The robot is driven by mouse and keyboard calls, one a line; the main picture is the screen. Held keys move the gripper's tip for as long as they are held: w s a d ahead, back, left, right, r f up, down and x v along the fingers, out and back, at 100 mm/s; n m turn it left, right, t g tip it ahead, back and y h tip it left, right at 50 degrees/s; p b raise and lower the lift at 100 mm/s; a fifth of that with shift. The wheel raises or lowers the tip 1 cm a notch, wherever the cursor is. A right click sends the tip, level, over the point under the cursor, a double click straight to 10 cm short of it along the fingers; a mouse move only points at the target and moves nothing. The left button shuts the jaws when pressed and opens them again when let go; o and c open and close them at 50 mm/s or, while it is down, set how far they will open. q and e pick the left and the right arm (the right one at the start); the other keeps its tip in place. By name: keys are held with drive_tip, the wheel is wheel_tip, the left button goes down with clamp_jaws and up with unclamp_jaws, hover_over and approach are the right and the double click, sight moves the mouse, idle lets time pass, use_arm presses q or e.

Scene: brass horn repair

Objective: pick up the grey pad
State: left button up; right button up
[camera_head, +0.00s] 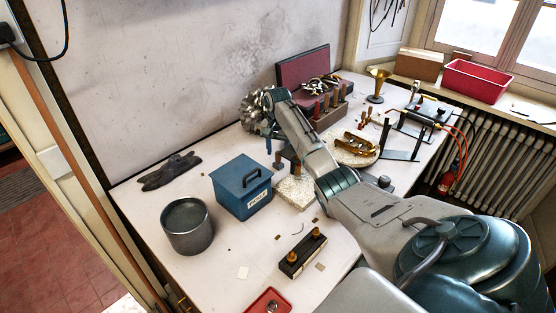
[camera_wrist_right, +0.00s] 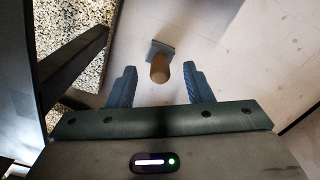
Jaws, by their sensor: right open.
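I take this grey piece to be the pad. My left gripper is not in view.
A speckled block (camera_wrist_right: 82,22) stands close left of the fingers; it also shows in the head view (camera_head: 296,193). Nearby are the blue lidded box (camera_head: 243,198), a crumpled metallic heap (camera_head: 257,104) and a wooden tool rack (camera_head: 330,117). A grey pot (camera_head: 188,238) stands front left.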

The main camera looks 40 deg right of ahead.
sight(278, 161)
drive_tip(key=shift+w+d+f, duration=0.1)
drive_tip(key=shift+d+f, duration=0.05)
drive_tip(key=shift+f, duration=1.4)
clamp_jaws()
drive_tip(key=shift+r, duration=0.15)
wheel_tip(278, 161, up, 8)
drive_tip(key=shift+r+b, duration=0.15)
drive_tip(key=shift+b, duration=0.75)
drive_tip(key=shift+r, duration=0.8)
